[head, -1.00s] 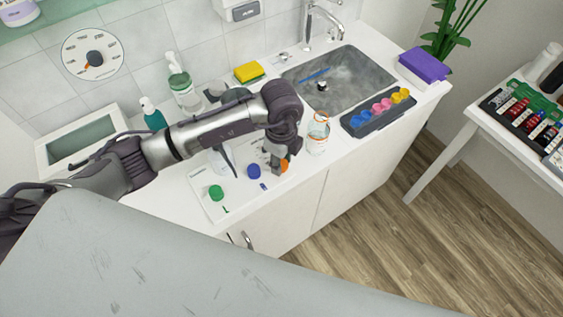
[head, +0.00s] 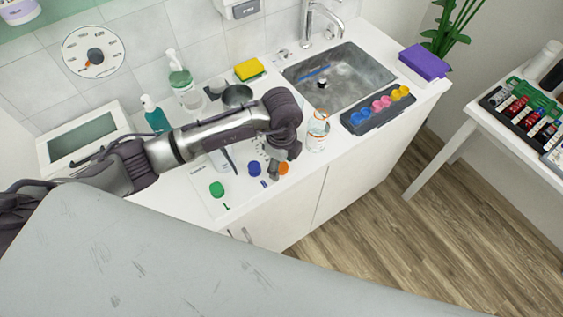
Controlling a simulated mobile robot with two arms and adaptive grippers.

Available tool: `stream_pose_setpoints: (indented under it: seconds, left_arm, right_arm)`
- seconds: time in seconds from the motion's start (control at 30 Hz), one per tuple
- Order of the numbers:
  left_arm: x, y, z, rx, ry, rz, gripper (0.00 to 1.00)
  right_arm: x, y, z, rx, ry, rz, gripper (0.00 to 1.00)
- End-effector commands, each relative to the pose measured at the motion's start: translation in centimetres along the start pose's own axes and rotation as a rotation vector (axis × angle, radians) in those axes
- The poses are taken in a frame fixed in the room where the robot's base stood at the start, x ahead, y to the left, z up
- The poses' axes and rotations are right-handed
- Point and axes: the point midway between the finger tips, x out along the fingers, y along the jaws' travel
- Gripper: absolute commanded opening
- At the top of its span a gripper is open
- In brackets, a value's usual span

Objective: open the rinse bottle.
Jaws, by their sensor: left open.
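My left gripper (head: 272,174) is open, pointing down over the front of the white mat (head: 203,191). Its fingers are beside the orange cap (head: 284,168) and close to the blue cap (head: 254,168). I cannot tell whether they touch either one. A whitish bottle (head: 221,160) is partly hidden behind my arm. Which bottle is the rinse bottle is unclear. My right gripper is out of view.
A dark tray (head: 371,119) with blue, pink and yellow pieces stands on the right of the counter. Behind are the sink (head: 347,80), a yellow sponge (head: 249,70), a metal bowl (head: 238,95) and soap bottles. The counter's front edge is close to the gripper.

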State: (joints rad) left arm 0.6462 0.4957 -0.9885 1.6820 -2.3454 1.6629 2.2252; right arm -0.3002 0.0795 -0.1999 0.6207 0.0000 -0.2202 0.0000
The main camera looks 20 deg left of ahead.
Motion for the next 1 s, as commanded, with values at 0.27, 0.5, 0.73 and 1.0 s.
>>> stream_pose_setpoints:
  seconds: [0.27,0.5,0.73,1.0]
  left_arm:
    - [-2.9,-0.1,0.0,0.001,0.000,-0.006,0.61]
    - [-8.2,-0.2,0.0,0.001,0.001,-0.007,0.61]
    - [-11.5,-0.1,0.0,0.001,0.000,-0.003,0.61]
    - [-12.3,0.0,0.0,0.000,0.000,0.000,0.61]
  right_arm:
    - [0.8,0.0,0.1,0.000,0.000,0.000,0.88]
    - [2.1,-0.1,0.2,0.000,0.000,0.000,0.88]
    - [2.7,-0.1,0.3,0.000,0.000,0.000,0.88]
    - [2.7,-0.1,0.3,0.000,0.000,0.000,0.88]
